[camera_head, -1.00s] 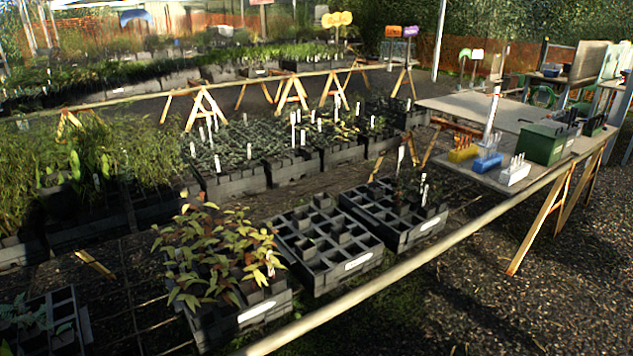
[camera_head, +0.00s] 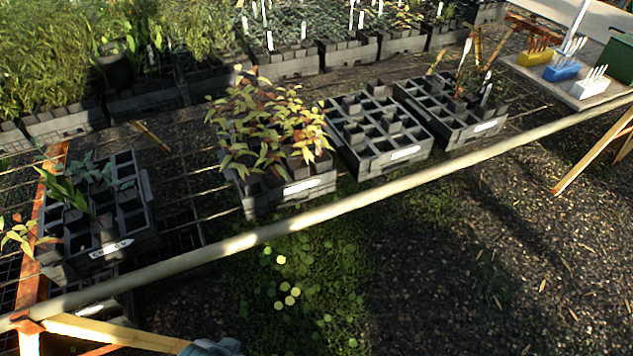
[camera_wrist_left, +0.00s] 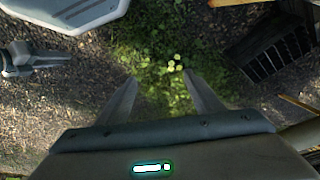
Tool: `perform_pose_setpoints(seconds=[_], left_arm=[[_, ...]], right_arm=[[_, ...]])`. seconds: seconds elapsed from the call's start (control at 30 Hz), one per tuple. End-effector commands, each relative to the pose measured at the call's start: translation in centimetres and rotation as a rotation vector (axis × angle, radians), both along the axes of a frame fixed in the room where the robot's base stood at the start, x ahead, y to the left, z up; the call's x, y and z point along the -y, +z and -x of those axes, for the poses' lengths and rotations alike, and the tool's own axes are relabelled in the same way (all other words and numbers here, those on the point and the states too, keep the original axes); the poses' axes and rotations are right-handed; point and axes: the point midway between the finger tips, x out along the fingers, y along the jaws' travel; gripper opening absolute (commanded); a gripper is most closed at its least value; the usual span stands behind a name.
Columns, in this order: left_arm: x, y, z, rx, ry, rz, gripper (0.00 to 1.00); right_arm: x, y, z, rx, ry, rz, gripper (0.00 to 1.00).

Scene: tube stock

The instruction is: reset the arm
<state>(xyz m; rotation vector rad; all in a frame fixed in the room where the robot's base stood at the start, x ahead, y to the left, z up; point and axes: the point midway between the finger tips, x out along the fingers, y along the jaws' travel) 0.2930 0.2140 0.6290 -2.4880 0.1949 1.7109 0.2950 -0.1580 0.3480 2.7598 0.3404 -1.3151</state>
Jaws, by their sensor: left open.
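My left gripper (camera_wrist_left: 160,92) shows in the left wrist view with its two fingers spread apart. Nothing is between them. Beyond the fingertips lie green ground plants with several pale yellow round spots. In the head view only a small grey piece shows at the bottom edge, and I cannot tell which part of me it is.
A long rail (camera_head: 400,186) crosses in front of black pot trays (camera_head: 408,153) with seedlings. A leafy reddish plant (camera_head: 265,130) fills one tray. Yellow, blue and white racks (camera_head: 562,71) stand on a table at upper right. Gravel ground at lower right is clear.

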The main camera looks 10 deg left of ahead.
Motion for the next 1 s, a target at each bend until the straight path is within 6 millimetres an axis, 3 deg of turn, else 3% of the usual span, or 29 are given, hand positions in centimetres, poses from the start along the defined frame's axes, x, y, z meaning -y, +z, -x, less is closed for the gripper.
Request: perform_pose_setpoints(seconds=[0.17, 0.47, 0.6, 0.8, 1.0], left_arm=[[0.8, -4.1, -1.6, 0.031, -0.005, 0.012, 0.6], [2.8, -14.8, -3.7, 0.128, -0.023, 0.049, 0.6], [3.6, -19.5, -3.5, 0.178, -0.032, 0.068, 0.6], [4.6, -24.9, -2.2, 0.247, -0.046, 0.093, 0.6], [5.1, -27.5, -0.8, 0.293, -0.055, 0.111, 0.6]], right_arm=[[0.1, -0.1, 0.5, -0.006, 0.0, 0.001, 0.31], [1.0, -0.2, 0.2, -0.002, 0.005, 0.012, 0.31], [1.1, 0.0, -0.4, 0.006, 0.006, 0.014, 0.31], [0.9, 0.3, -1.2, 0.014, 0.004, 0.011, 0.31], [0.4, 0.2, -0.9, 0.011, 0.002, 0.004, 0.31]])
